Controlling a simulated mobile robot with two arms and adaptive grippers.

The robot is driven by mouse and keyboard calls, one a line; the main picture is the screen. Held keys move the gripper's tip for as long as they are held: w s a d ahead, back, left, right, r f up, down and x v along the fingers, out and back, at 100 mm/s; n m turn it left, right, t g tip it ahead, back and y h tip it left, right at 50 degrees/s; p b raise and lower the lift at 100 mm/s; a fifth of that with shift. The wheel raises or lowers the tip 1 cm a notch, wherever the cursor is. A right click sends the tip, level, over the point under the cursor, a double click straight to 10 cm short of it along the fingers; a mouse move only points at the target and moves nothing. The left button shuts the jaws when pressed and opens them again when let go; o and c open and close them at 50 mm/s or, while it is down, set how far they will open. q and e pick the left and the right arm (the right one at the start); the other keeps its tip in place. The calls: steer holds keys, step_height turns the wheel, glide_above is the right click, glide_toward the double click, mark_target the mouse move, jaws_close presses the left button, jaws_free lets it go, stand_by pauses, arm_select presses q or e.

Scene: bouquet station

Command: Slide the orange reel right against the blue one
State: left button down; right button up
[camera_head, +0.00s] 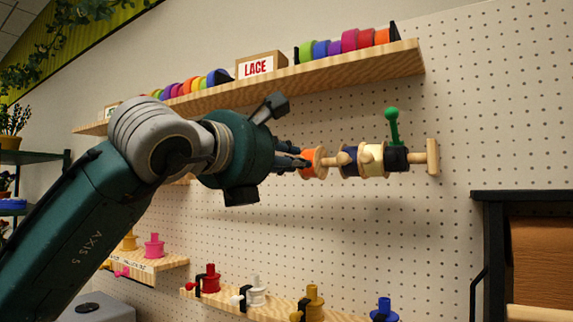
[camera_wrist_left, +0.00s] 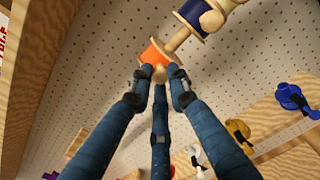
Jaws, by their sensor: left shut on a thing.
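The orange reel (camera_head: 308,162) sits on a wooden rod fixed along the pegboard. My left gripper (camera_head: 294,161) comes from the left and its three fingers close around the reel's small wooden knob, which shows between the fingertips in the left wrist view (camera_wrist_left: 160,79). The orange reel (camera_wrist_left: 153,52) shows just beyond them. The blue reel (camera_head: 347,161) is farther right on the same rod, with bare rod between the two, so they are apart. The blue reel also shows at the top of the wrist view (camera_wrist_left: 190,18). My right gripper is not in view.
A cream reel (camera_head: 373,158) and a black clamp (camera_head: 396,159) with a green knob (camera_head: 391,115) are right of the blue reel, before the rod's wooden end (camera_head: 433,157). A shelf (camera_head: 300,78) with ribbon rolls runs above. Another shelf (camera_head: 270,307) holds coloured knobbed pieces below.

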arm_select(q)
steer(key=c, duration=1.6)
jaws_free()
steer(key=shift+c, duration=0.2)
steer(key=v, duration=1.2)
